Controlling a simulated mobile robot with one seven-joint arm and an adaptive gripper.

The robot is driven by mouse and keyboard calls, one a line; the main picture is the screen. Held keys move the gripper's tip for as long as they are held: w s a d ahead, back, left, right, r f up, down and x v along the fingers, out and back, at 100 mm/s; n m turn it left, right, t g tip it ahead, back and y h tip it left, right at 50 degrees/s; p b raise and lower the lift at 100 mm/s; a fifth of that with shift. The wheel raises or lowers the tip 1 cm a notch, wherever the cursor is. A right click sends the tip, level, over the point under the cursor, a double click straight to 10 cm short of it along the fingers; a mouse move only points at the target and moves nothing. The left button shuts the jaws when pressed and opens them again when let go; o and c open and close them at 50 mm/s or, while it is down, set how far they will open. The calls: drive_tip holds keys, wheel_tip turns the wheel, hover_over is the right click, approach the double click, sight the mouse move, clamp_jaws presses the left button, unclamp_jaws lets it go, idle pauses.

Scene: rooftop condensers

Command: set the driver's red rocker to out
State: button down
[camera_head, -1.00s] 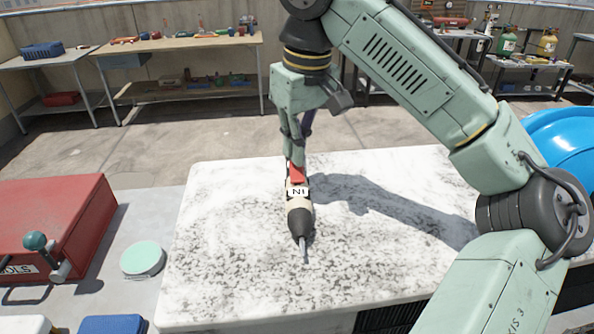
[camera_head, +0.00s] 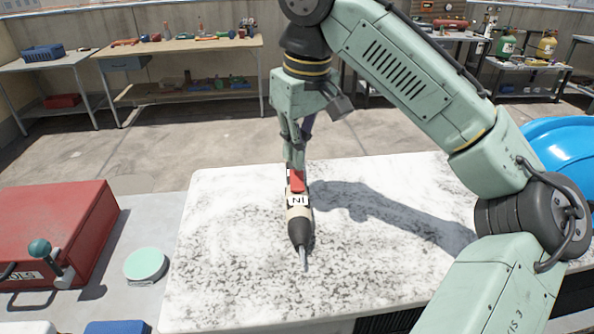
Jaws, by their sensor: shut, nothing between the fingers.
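The driver (camera_head: 299,217) lies on the white speckled slab, with a cream body, a dark nose and a metal bit pointing toward me. Its red rocker (camera_head: 297,182) is on top at the far end, just behind a white label that reads "IN", seen upside down. My gripper (camera_head: 295,166) points down with its fingers shut and empty. Its tips are at the far end of the red rocker, touching or just above it; I cannot tell which. The fingers hide the driver's far end.
The white slab (camera_head: 400,215) is otherwise clear around the driver. A red toolbox (camera_head: 55,225) with a green-knobbed lever and a round mint-topped thing (camera_head: 146,264) stand at left. A blue rounded object (camera_head: 560,145) is at right. Benches (camera_head: 180,44) with tools stand behind.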

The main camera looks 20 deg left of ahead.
sight(296, 172)
drive_tip(key=shift+r, duration=2.55)
drive_tip(key=shift+s+f, duration=0.1)
